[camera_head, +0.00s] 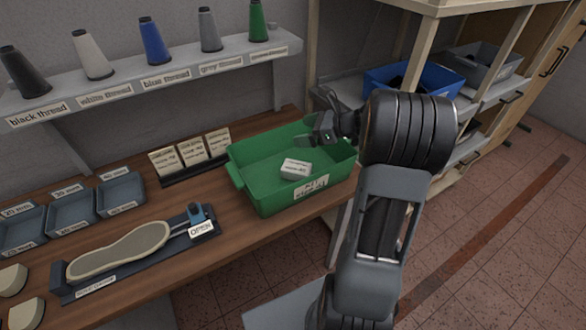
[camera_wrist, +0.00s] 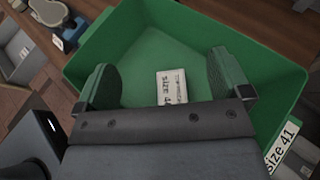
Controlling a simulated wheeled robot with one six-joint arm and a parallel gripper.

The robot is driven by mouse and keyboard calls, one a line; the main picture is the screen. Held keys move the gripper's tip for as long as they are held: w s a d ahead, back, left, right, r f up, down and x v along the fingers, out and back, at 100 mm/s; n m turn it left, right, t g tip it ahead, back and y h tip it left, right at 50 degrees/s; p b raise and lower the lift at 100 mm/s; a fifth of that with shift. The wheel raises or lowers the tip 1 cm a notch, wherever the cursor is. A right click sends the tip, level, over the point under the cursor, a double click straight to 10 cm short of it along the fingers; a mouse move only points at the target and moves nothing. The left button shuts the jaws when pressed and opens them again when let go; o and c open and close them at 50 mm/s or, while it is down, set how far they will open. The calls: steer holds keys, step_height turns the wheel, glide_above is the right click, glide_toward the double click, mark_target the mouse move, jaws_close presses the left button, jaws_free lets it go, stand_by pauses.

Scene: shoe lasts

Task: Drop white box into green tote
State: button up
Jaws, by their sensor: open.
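The green tote (camera_head: 262,205) stands on the wooden bench, with a white label on its front wall. The white box (camera_head: 296,169) lies inside the tote, on its floor, apart from my gripper. My gripper (camera_head: 322,132) is over the tote's back right part, at about rim height. In the wrist view my gripper (camera_wrist: 168,82) has its two fingers wide apart and nothing between them. The white box (camera_wrist: 172,87) shows below and beyond the fingers, with its "size 4" print partly hidden by my gripper. The tote (camera_wrist: 215,28) surrounds it there.
A shelf of thread cones (camera_head: 152,42) hangs behind the bench. Upright cards (camera_head: 192,150) stand left of the tote. A shoe last form in a holder (camera_head: 120,250) and grey trays (camera_head: 72,212) lie further left. A rack with a blue bin (camera_head: 440,80) stands at right.

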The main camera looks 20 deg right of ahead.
steer(key=v, duration=1.2)
steer(key=shift+b, duration=0.45)
steer(key=s+a+f+n+g+h, duration=0.65)
steer(key=f+n, duration=0.25)
steer(key=n, duration=0.3)
steer(key=s+a+r+n+t+h, duration=0.1)
steer(key=s+a+r+n+h, duration=0.1)
steer(key=a+n, duration=0.5)
steer(key=s+a+r+n+h, duration=0.1)
steer(key=s+a+n, duration=0.3)
steer(key=a+n, duration=0.3)
steer(key=shift+s+a+r+t+h, duration=0.25)
steer(key=shift+s+r+t+h, duration=0.05)
steer(key=shift+r+t+h, duration=0.1)
steer(key=shift+c, duration=0.2)
